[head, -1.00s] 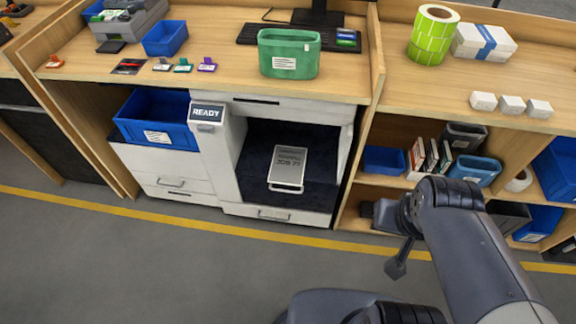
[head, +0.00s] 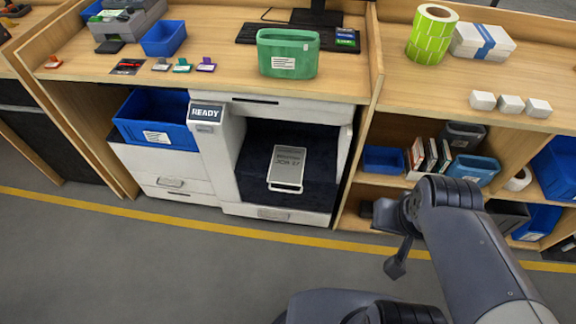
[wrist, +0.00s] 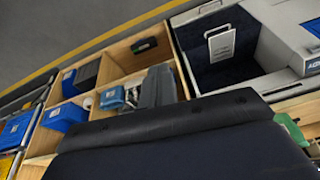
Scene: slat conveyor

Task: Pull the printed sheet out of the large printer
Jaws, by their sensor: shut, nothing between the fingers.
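The printed sheet (head: 288,166) is a light grey panel with dark print and a white loop at its front edge. It lies in the dark, open bay of the large printer (head: 225,165), whose panel reads READY. The sheet also shows in the wrist view (wrist: 221,44), on the dark bay floor near the top right. My gripper (wrist: 160,75) is the grey part beyond the dark wrist housing; it is shut and empty. It is apart from the sheet, over the shelf area. In the head view my arm is right of the printer, and the fingers are not clear.
A wooden shelf divider (head: 365,130) separates the printer from shelves with blue bins (head: 383,160), books and dark containers. A green bin (head: 288,55) stands on the counter above the printer. The floor (head: 150,265) before the printer is clear, crossed by a yellow line.

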